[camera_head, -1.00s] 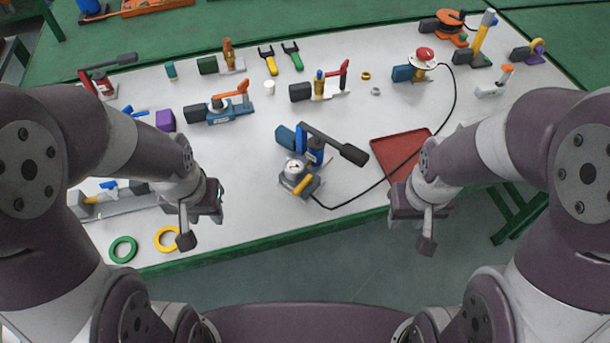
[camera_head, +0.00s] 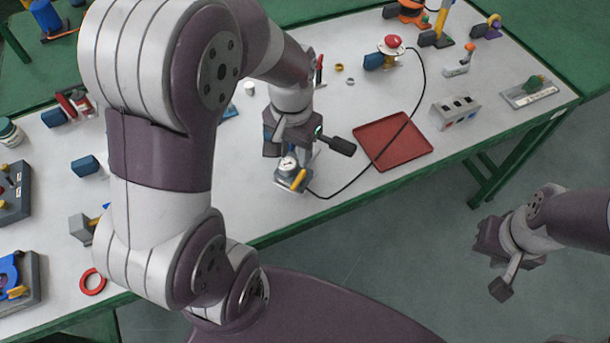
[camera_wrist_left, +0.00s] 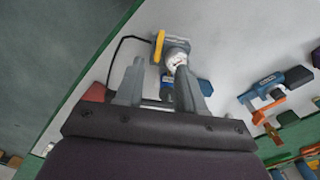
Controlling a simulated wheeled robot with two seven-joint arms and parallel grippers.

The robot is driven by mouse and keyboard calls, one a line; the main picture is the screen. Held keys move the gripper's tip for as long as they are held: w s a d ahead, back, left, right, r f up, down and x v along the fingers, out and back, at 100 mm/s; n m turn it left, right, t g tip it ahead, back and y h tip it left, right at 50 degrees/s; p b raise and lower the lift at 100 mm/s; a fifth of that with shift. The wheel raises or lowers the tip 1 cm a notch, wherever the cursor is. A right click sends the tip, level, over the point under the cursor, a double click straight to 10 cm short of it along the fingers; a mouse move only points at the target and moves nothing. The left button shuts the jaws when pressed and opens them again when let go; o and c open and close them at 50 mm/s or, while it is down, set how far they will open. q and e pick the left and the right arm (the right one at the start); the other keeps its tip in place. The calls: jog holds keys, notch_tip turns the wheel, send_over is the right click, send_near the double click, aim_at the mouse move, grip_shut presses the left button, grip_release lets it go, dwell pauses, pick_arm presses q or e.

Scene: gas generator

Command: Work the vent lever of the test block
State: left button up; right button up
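The test block (camera_head: 287,182) stands on the white table, with a round white gauge (camera_head: 287,163) and a yellow lever (camera_head: 299,180). The gauge (camera_wrist_left: 178,57) is beside the right fingertip, and the yellow lever (camera_wrist_left: 159,45) lies just beyond the tips.
A black cable (camera_head: 365,182) runs from the block past the red tray (camera_head: 392,141) to the red-button device (camera_head: 391,43). A grey switch box (camera_head: 455,111) stands right of the tray. The table's green front edge (camera_head: 400,180) is close to the block.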

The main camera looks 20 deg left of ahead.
aim_at(295, 183)
pick_arm(q)
notch_tip(295, 183, down, 10)
jog(key=shift+f+b, duration=0.25)
jog(key=shift+b, duration=0.2)
grip_shut()
